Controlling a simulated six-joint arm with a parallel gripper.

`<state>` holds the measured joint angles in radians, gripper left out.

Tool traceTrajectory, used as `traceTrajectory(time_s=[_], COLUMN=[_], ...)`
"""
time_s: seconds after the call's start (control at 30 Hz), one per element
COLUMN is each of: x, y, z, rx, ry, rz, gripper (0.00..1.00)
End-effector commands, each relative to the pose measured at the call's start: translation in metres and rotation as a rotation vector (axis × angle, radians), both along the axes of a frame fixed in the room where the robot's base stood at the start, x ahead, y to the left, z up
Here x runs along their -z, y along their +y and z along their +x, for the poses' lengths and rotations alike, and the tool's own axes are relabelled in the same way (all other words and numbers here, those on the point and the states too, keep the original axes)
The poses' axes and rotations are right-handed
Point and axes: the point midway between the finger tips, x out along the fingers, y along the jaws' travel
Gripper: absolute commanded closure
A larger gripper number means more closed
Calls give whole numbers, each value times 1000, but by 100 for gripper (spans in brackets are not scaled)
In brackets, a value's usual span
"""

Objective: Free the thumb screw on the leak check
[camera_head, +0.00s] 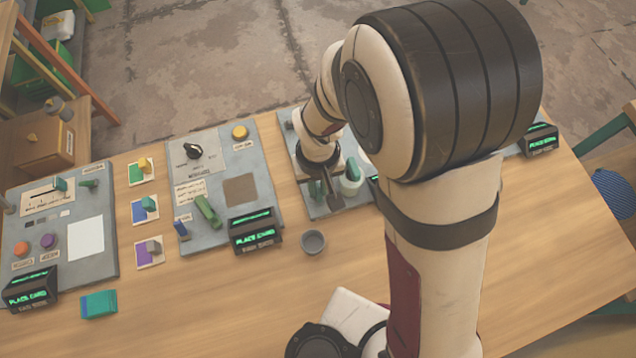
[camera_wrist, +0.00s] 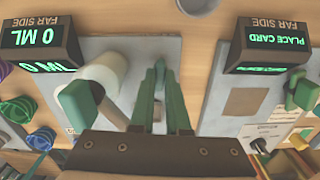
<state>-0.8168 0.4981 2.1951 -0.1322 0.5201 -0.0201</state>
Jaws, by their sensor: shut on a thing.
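The leak check seems to be the grey panel (camera_head: 322,207) under my gripper; I cannot read its label. In the wrist view its bare edge (camera_wrist: 168,52) shows beside a pale cylinder (camera_wrist: 106,72) and a green knob (camera_wrist: 76,104). The display at its end (camera_wrist: 42,45) reads 0 ML. My gripper (camera_head: 333,203) points down at this panel. In the wrist view, my gripper (camera_wrist: 160,92) is shut on a small green piece (camera_wrist: 160,70), which looks like the thumb screw. The fingers hide most of it, so its turn and seating cannot be told.
The pale cylinder (camera_head: 351,182) stands close to the right of my gripper. A grey cup (camera_head: 313,242) sits on the table in front. To the left are another panel (camera_head: 262,180) with a green handle (camera_head: 208,211) and a display (camera_head: 255,232). Bare wood lies in front.

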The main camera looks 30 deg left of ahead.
Motion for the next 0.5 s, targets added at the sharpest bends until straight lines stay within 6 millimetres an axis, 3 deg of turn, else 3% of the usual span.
traceTrajectory(time_s=[0.5], x=[-1], y=[1], z=[1], rx=[-98], ry=[-4], rz=[2], gripper=[100])
